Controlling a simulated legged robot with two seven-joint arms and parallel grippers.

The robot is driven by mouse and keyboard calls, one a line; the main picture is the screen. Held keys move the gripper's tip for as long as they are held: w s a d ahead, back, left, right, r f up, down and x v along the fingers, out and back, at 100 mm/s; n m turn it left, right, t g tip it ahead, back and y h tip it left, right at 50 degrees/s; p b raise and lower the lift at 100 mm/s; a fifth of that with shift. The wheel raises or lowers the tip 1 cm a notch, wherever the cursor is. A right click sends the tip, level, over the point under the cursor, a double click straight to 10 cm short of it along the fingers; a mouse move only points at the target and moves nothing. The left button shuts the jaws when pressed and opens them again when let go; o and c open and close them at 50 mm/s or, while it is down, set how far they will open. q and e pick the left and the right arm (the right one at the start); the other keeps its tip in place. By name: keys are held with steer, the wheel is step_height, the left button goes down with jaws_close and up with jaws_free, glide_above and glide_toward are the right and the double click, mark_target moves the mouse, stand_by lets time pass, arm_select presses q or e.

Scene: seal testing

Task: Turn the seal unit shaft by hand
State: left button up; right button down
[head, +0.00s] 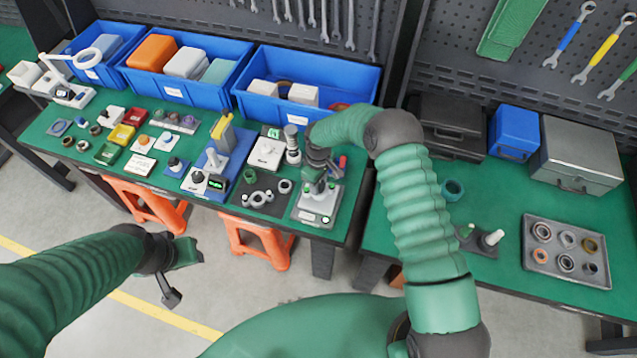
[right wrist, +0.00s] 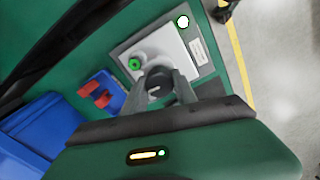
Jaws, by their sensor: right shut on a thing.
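The seal unit (head: 317,210) is a light grey box near the right front corner of the left green table. In the right wrist view the seal unit (right wrist: 197,50) shows a green-topped knob, a white round spot and a label plate. My right gripper (head: 314,183) is over it, pointing down. In the right wrist view my right gripper (right wrist: 158,92) is shut on the dark round shaft (right wrist: 158,78), one finger on each side. The shaft's lower part is hidden. My left gripper (head: 186,276) hangs over the floor in front of the table, empty, its fingers apart.
A dark mat with grey rings (head: 258,199) lies left of the seal unit. A small blue box with red parts (right wrist: 100,92) is close beside it. Blue bins (head: 305,80) line the back. The right table holds a tray of rings (head: 567,275).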

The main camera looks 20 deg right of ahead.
steer(key=shift+m+b, duration=0.3)
steer(key=shift+f+m+b, duration=0.1)
steer(key=shift+m+b, duration=0.5)
steer(key=shift+m, duration=0.2)
steer(key=shift+w+m+b, duration=0.1)
steer(key=shift+m+b, duration=0.9)
steer(key=shift+m, duration=0.7)
steer(key=shift+d+m+b, duration=0.1)
steer(key=shift+m+b, duration=0.65)
steer(key=shift+m, duration=0.85)
steer(key=shift+m+b, duration=0.55)
steer(key=shift+m, duration=1.15)
steer(key=shift+m+b, duration=0.45)
steer(key=shift+m, duration=2.15)
steer(key=shift+d+m, duration=0.1)
steer(key=shift+m, duration=2.7)
